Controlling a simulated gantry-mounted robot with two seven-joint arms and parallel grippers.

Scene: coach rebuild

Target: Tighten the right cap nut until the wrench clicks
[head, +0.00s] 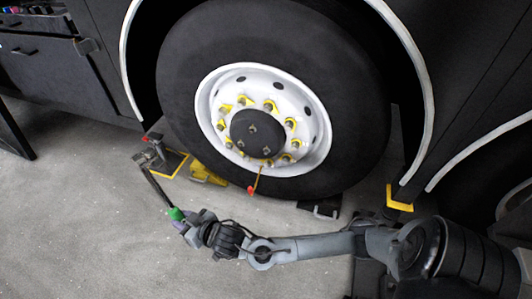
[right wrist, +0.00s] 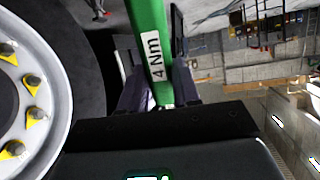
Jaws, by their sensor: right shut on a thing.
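My right gripper (head: 186,225) is shut on a torque wrench (head: 158,188), at its green handle. In the right wrist view the green handle (right wrist: 150,40), with a "4 Nm" label, runs between the fingers. The wrench's dark shaft points up and left in the head view, its grey head end left of the tyre and apart from the hub. The black hub cap (head: 243,122) carries a few small metal nuts; the rightmost one in the head view is a cap nut (head: 266,150). No tool touches it. My left gripper is not in view.
The white wheel rim (head: 312,146) has a ring of nuts with yellow pointers. A yellow line with a red end (head: 251,190) hangs from the hub. A yellow chock (head: 207,174) and a dark block (head: 318,209) sit by the tyre (head: 355,95). The floor (head: 90,220) at left is clear.

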